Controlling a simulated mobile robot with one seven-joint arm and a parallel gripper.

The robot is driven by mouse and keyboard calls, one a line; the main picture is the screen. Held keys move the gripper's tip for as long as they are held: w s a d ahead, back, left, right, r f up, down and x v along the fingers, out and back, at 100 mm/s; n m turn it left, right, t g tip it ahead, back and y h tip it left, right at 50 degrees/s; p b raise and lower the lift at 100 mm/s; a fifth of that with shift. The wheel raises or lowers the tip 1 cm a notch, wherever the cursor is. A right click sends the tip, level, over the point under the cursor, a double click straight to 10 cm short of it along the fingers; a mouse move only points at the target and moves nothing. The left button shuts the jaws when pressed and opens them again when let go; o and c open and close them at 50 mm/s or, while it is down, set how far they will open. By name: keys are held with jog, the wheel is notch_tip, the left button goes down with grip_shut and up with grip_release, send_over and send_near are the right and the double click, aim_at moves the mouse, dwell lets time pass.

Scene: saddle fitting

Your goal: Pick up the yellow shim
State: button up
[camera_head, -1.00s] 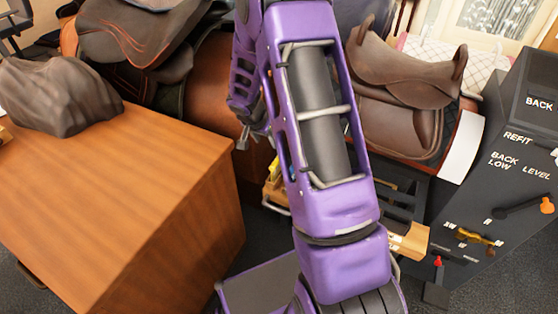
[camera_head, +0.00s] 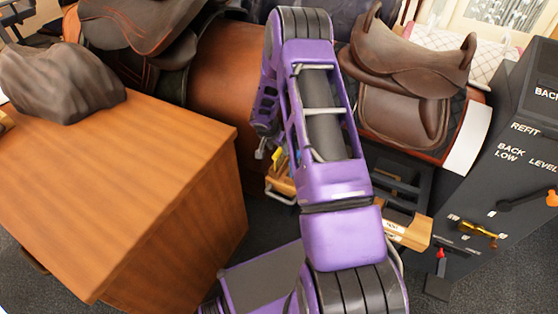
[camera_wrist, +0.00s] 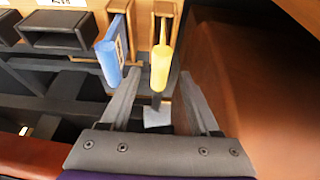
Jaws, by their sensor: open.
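The yellow shim (camera_wrist: 161,64) stands in a wooden rack slot near the top middle of the wrist view, its rounded yellow end toward me. My gripper (camera_wrist: 152,90) is open, and the yellow shim shows between its two fingers toward the far side. I cannot tell whether the fingers touch it. A blue shim (camera_wrist: 109,58) stands in the slot just left of it, close to the left finger. In the head view the gripper (camera_head: 268,150) is small beside my purple arm, next to a yellow patch at the wooden rack (camera_head: 281,180); the arm hides much of the rack.
An empty dark holder (camera_wrist: 57,33) sits left of the blue shim. A brown leather surface (camera_wrist: 232,75) is close on the right of the gripper. In the head view, a wooden bench (camera_head: 120,190) stands left and a dark control panel (camera_head: 495,170) right.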

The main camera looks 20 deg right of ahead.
aim_at(279, 161)
jog(key=shift+x, duration=1.35)
grip_shut()
jog(key=shift+r, duration=0.1)
